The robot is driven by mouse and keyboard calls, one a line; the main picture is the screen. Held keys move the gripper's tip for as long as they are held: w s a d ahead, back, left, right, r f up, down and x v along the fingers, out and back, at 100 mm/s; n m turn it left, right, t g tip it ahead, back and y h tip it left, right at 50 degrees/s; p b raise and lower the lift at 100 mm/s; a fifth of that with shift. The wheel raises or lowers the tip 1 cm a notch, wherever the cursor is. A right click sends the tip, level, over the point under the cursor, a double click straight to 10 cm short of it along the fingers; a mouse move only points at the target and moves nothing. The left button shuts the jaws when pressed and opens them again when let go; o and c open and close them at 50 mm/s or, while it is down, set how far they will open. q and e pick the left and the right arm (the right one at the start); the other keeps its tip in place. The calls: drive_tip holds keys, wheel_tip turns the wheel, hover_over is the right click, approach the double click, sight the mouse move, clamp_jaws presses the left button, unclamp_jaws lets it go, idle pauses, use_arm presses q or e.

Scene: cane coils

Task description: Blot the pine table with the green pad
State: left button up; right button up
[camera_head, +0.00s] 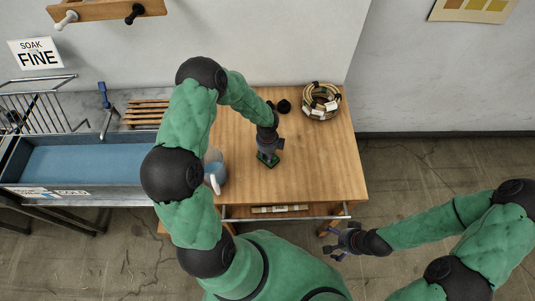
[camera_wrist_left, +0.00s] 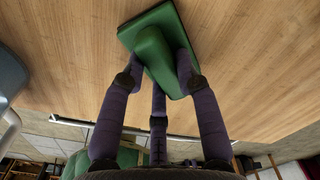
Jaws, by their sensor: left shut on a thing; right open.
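The pine table (camera_head: 320,165) stands in the middle of the head view, with a bare light wood top. My left gripper (camera_head: 268,153) is shut on the green pad (camera_head: 266,160), low over the middle of the table. In the left wrist view the fingers of my left gripper (camera_wrist_left: 160,70) close around the raised green grip of the pad (camera_wrist_left: 128,36). The pad's flat base faces the wood; I cannot tell whether it touches. My right gripper (camera_head: 346,240) is open and empty, off the table's front right corner, over the floor.
A coil of cane (camera_head: 320,101) sits at the table's back right corner, with a small dark object (camera_head: 283,106) left of it. A pitcher (camera_head: 214,170) stands near the left edge, beside my left arm. A blue sink (camera_head: 85,160) adjoins on the left.

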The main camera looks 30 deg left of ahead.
idle(0.3)
use_arm(q)
wheel_tip(320, 180, up, 7)
drive_tip(key=p, duration=0.5)
drive_tip(key=shift+p, duration=0.3)
idle(0.3)
